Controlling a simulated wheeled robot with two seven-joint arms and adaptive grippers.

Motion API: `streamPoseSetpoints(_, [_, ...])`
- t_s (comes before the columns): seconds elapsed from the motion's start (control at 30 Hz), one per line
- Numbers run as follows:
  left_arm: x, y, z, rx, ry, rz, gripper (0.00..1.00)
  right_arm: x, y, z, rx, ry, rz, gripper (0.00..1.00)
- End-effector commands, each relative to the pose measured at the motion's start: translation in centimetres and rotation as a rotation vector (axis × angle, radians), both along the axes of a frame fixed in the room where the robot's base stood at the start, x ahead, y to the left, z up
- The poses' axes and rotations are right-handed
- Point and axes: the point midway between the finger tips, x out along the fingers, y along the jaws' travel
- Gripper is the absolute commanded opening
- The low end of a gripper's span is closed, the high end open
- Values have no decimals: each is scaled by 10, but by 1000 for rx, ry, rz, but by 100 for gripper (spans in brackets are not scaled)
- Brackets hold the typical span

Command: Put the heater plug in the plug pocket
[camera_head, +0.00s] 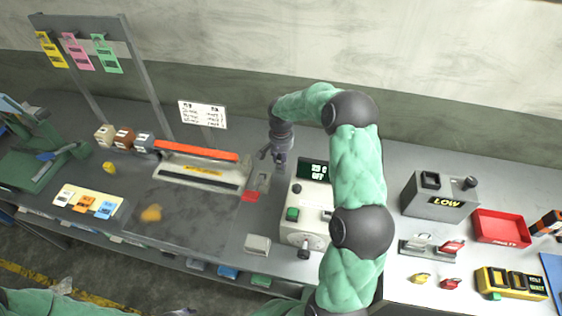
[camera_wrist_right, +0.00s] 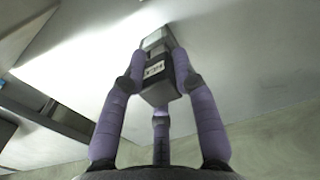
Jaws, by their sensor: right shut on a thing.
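My right gripper (camera_head: 272,155) is over the bench, just left of the white control box, with its fingers pointing down. In the right wrist view its purple fingers (camera_wrist_right: 158,80) close around a dark block with a pale label (camera_wrist_right: 155,70), which appears to be the heater plug. A lighter grey metal piece (camera_wrist_right: 155,40) lies directly beyond the block; I cannot tell whether they touch. In the head view a narrow grey holder with a red front (camera_head: 250,196), possibly the plug pocket, stands just below the gripper. The plug is mostly hidden there. My left gripper is out of view.
The white control box (camera_head: 313,197) with a green display stands close to the right. A sealer with an orange-red bar (camera_head: 197,152) is to the left. A small white box (camera_head: 257,244) stands in front. A LOW-marked grey box (camera_head: 440,202) and red tray (camera_head: 500,228) are farther right.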

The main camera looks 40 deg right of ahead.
Motion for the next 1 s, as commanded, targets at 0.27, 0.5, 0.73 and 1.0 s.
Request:
streamPoseSetpoints(0.27, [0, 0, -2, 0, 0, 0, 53, 0, 0, -11, -1, -1, -1, 0])
streamPoseSetpoints(0.5, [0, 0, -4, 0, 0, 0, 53, 0, 0, -15, -1, -1, 0, 38])
streamPoseSetpoints(0.73, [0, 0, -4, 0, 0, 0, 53, 0, 0, -14, -1, -1, 0, 53])
streamPoseSetpoints(1.0, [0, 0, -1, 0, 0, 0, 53, 0, 0, -8, -2, -1, -1, 53])
